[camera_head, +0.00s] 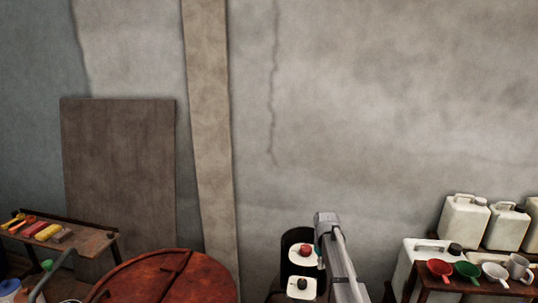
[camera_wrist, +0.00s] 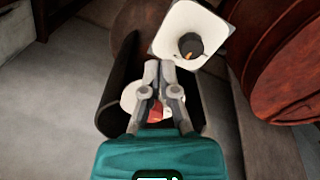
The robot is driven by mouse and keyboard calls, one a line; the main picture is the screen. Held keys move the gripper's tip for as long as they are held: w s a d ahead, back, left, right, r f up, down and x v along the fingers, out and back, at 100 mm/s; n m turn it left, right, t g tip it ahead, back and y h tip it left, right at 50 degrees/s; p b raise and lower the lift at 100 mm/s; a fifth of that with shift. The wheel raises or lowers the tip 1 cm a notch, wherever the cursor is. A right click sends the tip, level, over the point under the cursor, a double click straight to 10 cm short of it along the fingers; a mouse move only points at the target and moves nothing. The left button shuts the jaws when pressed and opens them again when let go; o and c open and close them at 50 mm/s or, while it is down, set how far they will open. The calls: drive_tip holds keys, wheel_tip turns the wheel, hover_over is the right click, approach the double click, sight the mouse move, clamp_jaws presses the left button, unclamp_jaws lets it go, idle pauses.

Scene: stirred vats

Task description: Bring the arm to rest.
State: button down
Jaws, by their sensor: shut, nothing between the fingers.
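My gripper (camera_wrist: 158,68) shows in the wrist view with its two grey fingers close together and nothing between them. The fingers are above a dark, curved housing (camera_wrist: 120,92). They partly hide a white plate with a red part behind them. A grey link of my arm (camera_head: 340,262) rises at the lower middle of the head view. My gripper cannot be made out in that view.
A white plate (camera_wrist: 165,38) with a dark knob (camera_wrist: 190,46) lies beyond my fingertips. A rust-red round vat lid (camera_head: 150,280) stands left of my arm. White jugs (camera_head: 464,220) and coloured cups (camera_head: 466,269) stand right. A tool shelf (camera_head: 95,245) stands left.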

drive_tip(key=s+a+f+m+b, duration=0.1)
drive_tip(key=s+f+m+b, duration=0.1)
drive_tip(key=s+f+b, duration=0.8)
drive_tip(key=s+a+f+m+b, duration=0.1)
drive_tip(key=s+f+b, duration=0.9)
drive_tip(key=s, duration=0.5)
drive_tip(key=shift+s+m, duration=0.3)
drive_tip(key=shift+m, duration=0.1)
drive_tip(key=shift+f, duration=0.1)
